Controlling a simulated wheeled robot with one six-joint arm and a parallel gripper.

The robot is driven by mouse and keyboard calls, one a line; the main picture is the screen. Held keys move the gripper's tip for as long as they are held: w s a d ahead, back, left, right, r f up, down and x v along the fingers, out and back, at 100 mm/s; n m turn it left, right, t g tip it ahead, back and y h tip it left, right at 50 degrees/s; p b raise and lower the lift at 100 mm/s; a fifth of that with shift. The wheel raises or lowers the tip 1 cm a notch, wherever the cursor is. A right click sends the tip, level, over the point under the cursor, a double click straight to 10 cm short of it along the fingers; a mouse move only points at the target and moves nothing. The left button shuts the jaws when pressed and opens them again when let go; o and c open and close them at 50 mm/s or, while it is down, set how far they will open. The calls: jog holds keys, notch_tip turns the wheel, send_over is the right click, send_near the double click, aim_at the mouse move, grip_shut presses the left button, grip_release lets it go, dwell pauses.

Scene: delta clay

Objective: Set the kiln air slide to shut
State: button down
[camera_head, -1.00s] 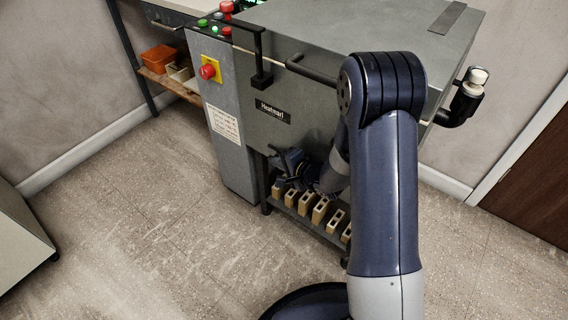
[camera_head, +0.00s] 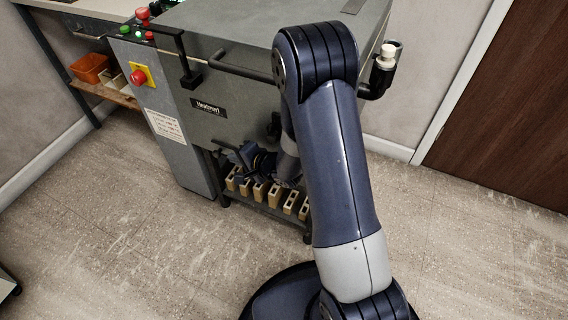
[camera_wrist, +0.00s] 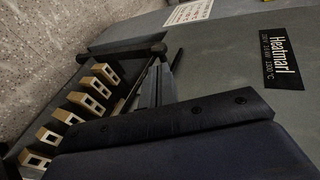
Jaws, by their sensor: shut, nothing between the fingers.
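The grey kiln (camera_head: 250,110) stands ahead, with its name plate (camera_head: 208,107) on the front; the plate also shows in the wrist view (camera_wrist: 284,58). My gripper (camera_head: 236,152) is low at the kiln's front, under its lower edge and above the shelf of bricks. In the wrist view my gripper (camera_wrist: 157,78) is shut and empty, its fingers pointing up the picture towards a dark bar with a rounded end (camera_wrist: 155,48). I cannot tell whether this bar is the air slide or part of the stand. The slide's position cannot be made out.
Several pale bricks (camera_head: 274,195) stand on the low shelf under the kiln. A control column (camera_head: 165,120) with a red stop button (camera_head: 138,77) is at the kiln's left. A front handle bar (camera_head: 235,68) sticks out above. Open floor (camera_head: 120,230) lies in front.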

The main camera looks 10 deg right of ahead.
jog(key=p+v, duration=0.5)
jog(key=v, duration=1.2)
jog(key=shift+s+d, duration=0.25)
jog(key=b+x, duration=0.6)
jog(key=x, duration=1.4)
jog(key=shift+w+a, duration=0.3)
jog(key=shift+f, duration=0.1)
